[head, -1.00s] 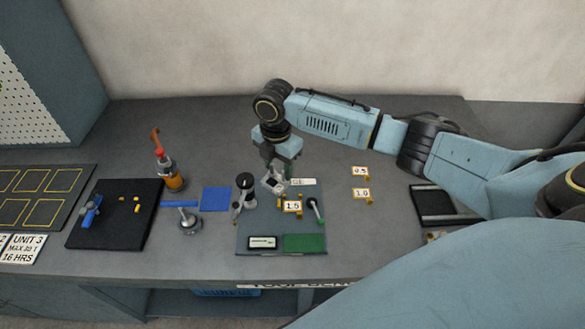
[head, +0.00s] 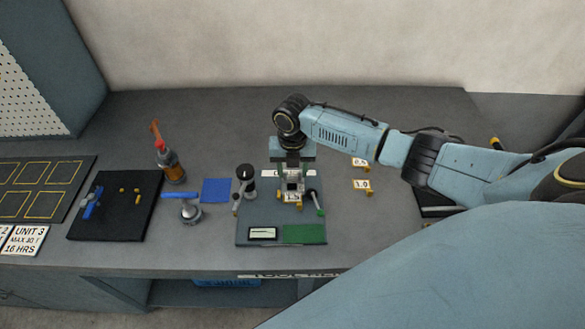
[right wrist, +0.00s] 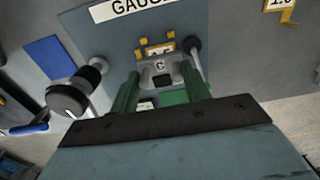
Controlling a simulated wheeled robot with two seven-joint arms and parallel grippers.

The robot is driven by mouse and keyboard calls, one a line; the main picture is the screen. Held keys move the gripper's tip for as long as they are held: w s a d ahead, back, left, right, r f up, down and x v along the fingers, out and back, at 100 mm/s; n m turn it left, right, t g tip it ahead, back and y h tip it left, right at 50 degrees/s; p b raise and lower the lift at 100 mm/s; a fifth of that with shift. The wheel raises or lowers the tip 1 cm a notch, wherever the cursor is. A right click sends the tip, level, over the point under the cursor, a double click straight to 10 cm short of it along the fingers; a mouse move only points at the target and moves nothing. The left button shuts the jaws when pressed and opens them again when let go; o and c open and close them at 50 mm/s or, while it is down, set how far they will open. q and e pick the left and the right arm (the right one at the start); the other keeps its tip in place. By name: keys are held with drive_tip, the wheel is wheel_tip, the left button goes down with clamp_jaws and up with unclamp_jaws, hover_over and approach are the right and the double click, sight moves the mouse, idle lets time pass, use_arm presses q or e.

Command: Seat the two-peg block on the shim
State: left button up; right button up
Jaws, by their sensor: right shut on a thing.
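My right gripper (head: 291,176) hangs over the gauge plate and is shut on a grey metal block (head: 292,186). In the right wrist view, the block (right wrist: 160,72) sits between the two green fingers. I cannot make out its pegs. The yellow shim marked 1.5 (right wrist: 158,47) shows just past the block in that view, partly hidden by it. In the head view only the shim's yellow lower parts (head: 299,206) show under the block. I cannot tell whether block and shim touch. My left gripper is not in view.
The gauge plate (head: 244,225) carries a black-knobbed clamp (head: 244,173) left of the gripper and a green-tipped lever (head: 319,210) on the right. Shims marked 0.5 (head: 360,163) and 1.0 (head: 361,185) lie further right. A blue square (head: 216,190) lies left of the plate.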

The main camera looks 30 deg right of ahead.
sight(292, 179)
wheel_tip(292, 179, down, 2)
drive_tip(key=shift+f+b, duration=0.1)
drive_tip(key=shift+b, duration=0.7)
drive_tip(key=shift+r+p, duration=0.3)
drive_tip(key=shift+r, duration=0.1)
drive_tip(key=shift+w+p, duration=0.15)
drive_tip(key=shift+p, duration=0.2)
drive_tip(key=shift+f+b, duration=0.8)
drive_tip(key=shift+f, duration=0.85)
idle(1.2)
drive_tip(key=o, duration=1.6)
